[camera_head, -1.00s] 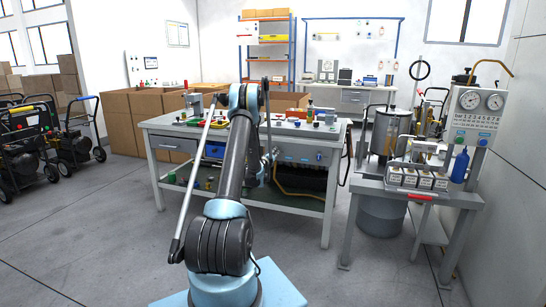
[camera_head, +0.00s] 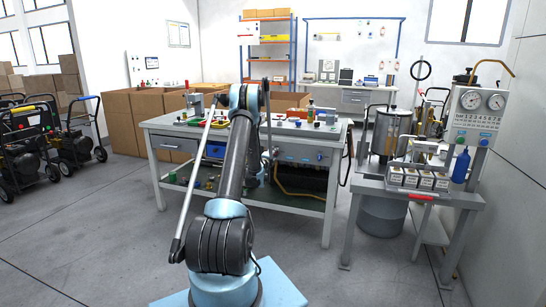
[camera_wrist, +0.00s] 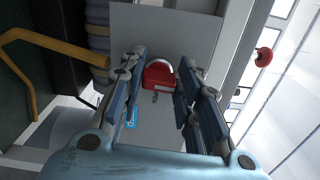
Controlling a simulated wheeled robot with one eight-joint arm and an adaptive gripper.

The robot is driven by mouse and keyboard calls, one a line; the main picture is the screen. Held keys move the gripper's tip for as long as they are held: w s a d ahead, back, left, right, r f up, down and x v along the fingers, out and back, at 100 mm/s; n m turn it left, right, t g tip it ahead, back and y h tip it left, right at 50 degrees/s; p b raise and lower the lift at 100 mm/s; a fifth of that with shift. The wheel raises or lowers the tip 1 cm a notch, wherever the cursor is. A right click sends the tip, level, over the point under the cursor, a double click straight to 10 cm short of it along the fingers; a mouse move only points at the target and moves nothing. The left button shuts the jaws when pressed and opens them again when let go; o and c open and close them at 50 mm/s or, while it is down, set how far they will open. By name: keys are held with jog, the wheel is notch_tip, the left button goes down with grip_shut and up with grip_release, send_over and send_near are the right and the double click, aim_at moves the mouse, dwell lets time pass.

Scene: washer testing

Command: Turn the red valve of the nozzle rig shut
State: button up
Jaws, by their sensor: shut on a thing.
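In the wrist view, a red piece (camera_wrist: 158,74) with a rounded, paler loop at its top sits between my two fingertips. I take it for the red valve; its shape suggests a padlock, and its turn angle is unclear. My gripper (camera_wrist: 160,78) is shut on it, with one finger at each side. A grey plate (camera_wrist: 178,32) lies behind it. In the head view my arm reaches toward the front of the workbench, and it hides the gripper and the red piece.
A red round knob (camera_wrist: 264,57) sticks out to the right in the wrist view. A yellow bent pipe (camera_wrist: 60,45) runs at the left. The grey workbench (camera_head: 178,144) stands ahead. A gauge stand (camera_head: 470,130) is at the right. Floor is clear at the left front.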

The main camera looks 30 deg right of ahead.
jog(key=shift+w+a+f+n, duration=0.1)
jog(key=shift+n, duration=0.5)
jog(key=o, duration=1.1)
jog(key=shift+f, duration=0.1)
jog(key=shift+c, duration=0.2)
jog(key=v, duration=1.2)
